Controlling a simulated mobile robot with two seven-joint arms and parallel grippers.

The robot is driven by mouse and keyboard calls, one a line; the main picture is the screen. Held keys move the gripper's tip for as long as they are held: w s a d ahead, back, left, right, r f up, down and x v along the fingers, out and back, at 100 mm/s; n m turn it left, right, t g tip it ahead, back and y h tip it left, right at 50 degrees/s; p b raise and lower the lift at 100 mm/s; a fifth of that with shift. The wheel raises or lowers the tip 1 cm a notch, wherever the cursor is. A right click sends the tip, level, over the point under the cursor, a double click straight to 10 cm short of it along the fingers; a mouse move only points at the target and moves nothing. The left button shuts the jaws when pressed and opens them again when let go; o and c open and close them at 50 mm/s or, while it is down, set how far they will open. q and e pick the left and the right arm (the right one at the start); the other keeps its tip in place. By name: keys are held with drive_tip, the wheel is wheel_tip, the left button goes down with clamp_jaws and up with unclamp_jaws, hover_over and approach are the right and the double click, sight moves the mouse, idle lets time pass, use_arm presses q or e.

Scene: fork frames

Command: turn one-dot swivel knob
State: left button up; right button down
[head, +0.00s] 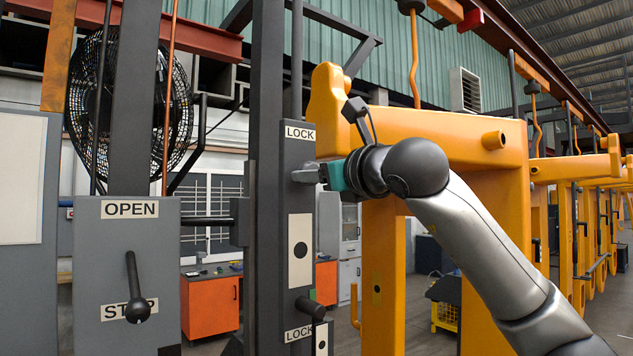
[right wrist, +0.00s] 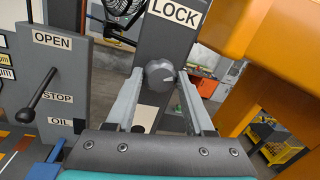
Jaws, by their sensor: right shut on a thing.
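A dark post (head: 266,150) has a LOCK label near its top, and below it a white plate with one black dot (head: 301,231). The round grey knob (right wrist: 159,75) under that label sits between the fingers of my right gripper (right wrist: 165,82) in the right wrist view. The fingers are shut on its two sides, and a small light mark shows on its face. In the head view my right gripper (head: 305,176) reaches the post from the right, and its fingers mostly hide the knob. My left gripper is not in view.
A lower knob (head: 310,308) juts from the post above a second LOCK label and another dotted plate, cut off below. A grey panel (head: 90,270) with an OPEN/STOP lever (head: 133,285) stands left. A large yellow frame (head: 384,270) stands close behind my right arm.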

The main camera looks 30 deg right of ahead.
drive_tip(key=shift+d+f+n+t+y, duration=0.1)
drive_tip(key=shift+n+t+y, duration=0.35)
drive_tip(key=shift+n, duration=3.1)
drive_tip(key=shift+n+t+y, duration=0.1)
drive_tip(key=shift+n+y, duration=0.65)
drive_tip(key=shift+n, duration=2.8)
drive_tip(key=shift+c, duration=1.4)
unclamp_jaws()
drive_tip(key=shift+b, duration=0.3)
drive_tip(key=s+d+f+b, duration=0.1)
drive_tip(key=s+b, duration=0.5)
drive_tip(key=s, duration=0.9)
drive_tip(key=shift+f, duration=0.5)
